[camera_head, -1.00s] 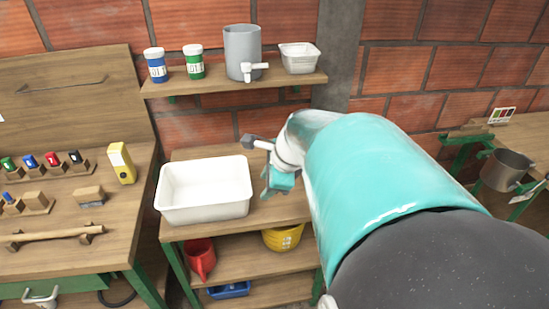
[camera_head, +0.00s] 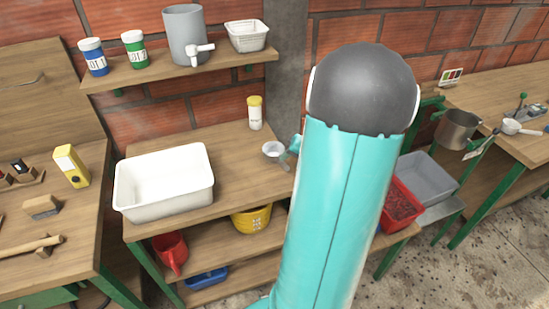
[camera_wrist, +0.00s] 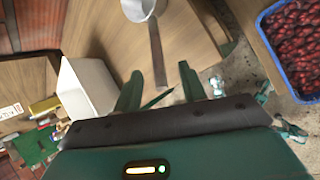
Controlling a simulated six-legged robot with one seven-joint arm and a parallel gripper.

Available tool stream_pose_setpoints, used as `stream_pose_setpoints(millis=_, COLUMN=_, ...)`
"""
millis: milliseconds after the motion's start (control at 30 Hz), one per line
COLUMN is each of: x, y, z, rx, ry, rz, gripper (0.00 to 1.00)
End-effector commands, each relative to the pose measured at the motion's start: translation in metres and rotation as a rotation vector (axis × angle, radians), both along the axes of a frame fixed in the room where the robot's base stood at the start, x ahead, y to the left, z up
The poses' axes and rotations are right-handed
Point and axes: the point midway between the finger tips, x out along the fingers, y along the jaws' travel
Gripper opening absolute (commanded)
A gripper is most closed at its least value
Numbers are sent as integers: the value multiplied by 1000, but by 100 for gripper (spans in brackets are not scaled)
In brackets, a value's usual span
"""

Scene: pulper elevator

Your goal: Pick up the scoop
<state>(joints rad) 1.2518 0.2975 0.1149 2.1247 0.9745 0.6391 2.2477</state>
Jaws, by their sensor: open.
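The scoop (camera_head: 273,151) has a round metal cup. It lies on the wooden table, right of the white tub, and its handle runs right towards my arm. In the wrist view the scoop's cup (camera_wrist: 138,9) is at the top, and its long brown-grey handle (camera_wrist: 156,52) points down towards my gripper. My gripper (camera_wrist: 160,84) is open and empty. Its two green fingers stand either side of the line of the handle, and the handle's end is near the fingertips. I cannot tell the height gap. In the head view my arm hides most of the gripper.
A white tub (camera_head: 165,182) stands left of the scoop, and a yellow-capped jar (camera_head: 255,112) stands behind it. An upper shelf (camera_head: 180,70) holds bottles and a grey dispenser. A blue crate of red cherries (camera_wrist: 292,48) lies at right in the wrist view.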

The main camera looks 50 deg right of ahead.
Motion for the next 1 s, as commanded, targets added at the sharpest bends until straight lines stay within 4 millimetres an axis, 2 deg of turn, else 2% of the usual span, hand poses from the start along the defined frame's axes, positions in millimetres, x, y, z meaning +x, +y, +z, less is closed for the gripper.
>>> stream_pose_setpoints(millis=267, x=17, y=-2, z=-20, rx=1, ry=0, rz=2, gripper=41)
stream_pose_setpoints(millis=533, x=41, y=-4, z=-49, rx=1, ry=0, rz=2, gripper=41)
stream_pose_setpoints(millis=833, x=45, y=-4, z=-53, rx=-1, ry=-1, rz=3, gripper=41)
stream_pose_setpoints(millis=867, x=45, y=-4, z=-53, rx=-1, ry=-1, rz=3, gripper=38)
stream_pose_setpoints(millis=1000, x=44, y=-4, z=-53, rx=-2, ry=-1, rz=4, gripper=10)
